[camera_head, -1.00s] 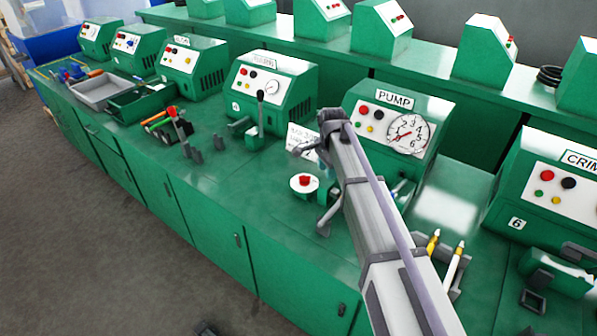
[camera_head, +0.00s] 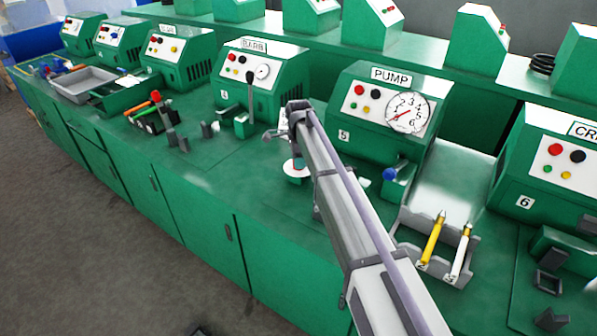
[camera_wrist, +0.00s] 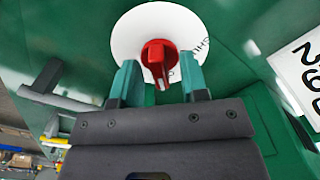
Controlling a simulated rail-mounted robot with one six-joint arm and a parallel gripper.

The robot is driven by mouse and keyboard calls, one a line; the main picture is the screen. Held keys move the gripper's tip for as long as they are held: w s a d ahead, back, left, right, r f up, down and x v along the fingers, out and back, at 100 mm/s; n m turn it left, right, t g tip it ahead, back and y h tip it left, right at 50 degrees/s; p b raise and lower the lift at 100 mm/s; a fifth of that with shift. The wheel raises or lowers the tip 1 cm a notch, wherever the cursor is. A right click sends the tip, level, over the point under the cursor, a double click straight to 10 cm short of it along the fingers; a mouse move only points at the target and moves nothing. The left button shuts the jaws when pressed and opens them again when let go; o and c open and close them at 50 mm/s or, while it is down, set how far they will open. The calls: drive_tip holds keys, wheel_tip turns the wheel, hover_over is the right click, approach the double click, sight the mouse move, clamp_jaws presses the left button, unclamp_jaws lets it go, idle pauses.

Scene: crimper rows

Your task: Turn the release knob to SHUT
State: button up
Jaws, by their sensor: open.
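The release knob (camera_wrist: 158,55) is red and sits at the middle of a white round dial (camera_wrist: 125,35). Its grip bar points down in the wrist view. Lettering starting "SHU" shows on the dial's right side. My gripper (camera_wrist: 159,76) is open, with one teal fingertip on each side of the knob's lower part in the picture. I see no clear contact, and the depth between tips and knob is hard to judge. In the head view the dial (camera_head: 294,172) lies on the green bench below the end of my arm, which partly hides the knob.
The pump box (camera_head: 380,105) with its gauge stands behind the dial. A blue-handled part (camera_head: 392,172) and a rack with yellow and white pens (camera_head: 433,240) are to the right. A lever (camera_head: 251,95) stands to the left. A white sign (camera_wrist: 302,72) is close by in the wrist view.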

clamp_jaws()
idle(0.4)
drive_tip(key=shift+n, duration=0.4)
drive_tip(key=n, duration=0.3)
drive_tip(key=shift+n, duration=0.3)
drive_tip(key=n, duration=0.4)
drive_tip(key=shift+n, duration=0.3)
drive_tip(key=n, duration=0.8)
drive_tip(key=shift+n, duration=0.4)
